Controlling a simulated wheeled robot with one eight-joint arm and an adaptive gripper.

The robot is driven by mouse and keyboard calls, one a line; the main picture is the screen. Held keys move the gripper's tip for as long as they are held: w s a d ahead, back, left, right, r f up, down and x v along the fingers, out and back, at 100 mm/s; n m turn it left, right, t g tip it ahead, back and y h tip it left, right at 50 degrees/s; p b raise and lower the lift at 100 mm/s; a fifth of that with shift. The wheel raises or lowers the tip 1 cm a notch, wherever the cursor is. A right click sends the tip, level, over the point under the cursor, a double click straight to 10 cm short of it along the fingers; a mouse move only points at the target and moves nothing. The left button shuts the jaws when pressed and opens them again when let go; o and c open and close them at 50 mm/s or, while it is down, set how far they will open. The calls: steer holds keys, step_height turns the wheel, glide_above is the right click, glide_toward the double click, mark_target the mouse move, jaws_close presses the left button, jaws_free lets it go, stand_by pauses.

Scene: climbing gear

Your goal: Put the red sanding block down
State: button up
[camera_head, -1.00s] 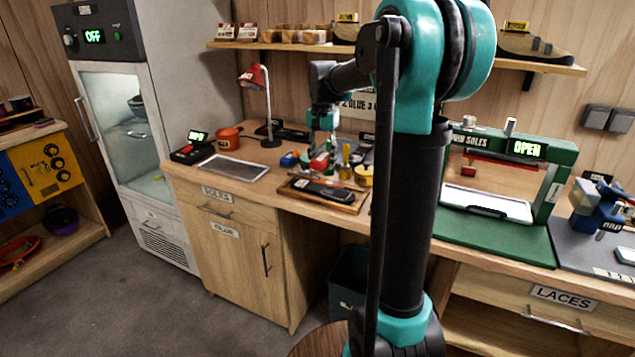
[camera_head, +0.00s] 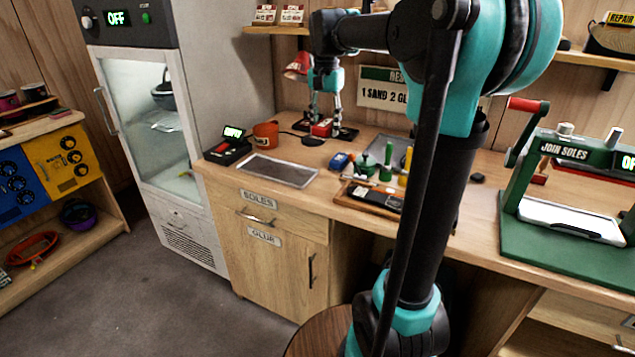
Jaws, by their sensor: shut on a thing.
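My gripper (camera_head: 323,118) is shut on the red sanding block (camera_head: 321,129), over the back of the wooden counter (camera_head: 228,186). The block is small and red with a pale patch. It is low, close to a dark flat item (camera_head: 347,134) at the back; I cannot tell if it touches anything. My gripper partly hides the block and the red desk lamp (camera_head: 297,65) behind it.
Several bottles and tools and a wooden tray (camera_head: 346,202) lie to the right. A shelf (camera_head: 262,29) runs above.

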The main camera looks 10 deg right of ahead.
mark_target(324, 188)
step_height(324, 188, down, 18)
steer(key=shift+f, duration=0.25)
steer(key=shift+f, duration=0.2)
steer(key=o, duration=1.2)
step_height(324, 188, up, 12)
steer(key=shift+r, duration=0.2)
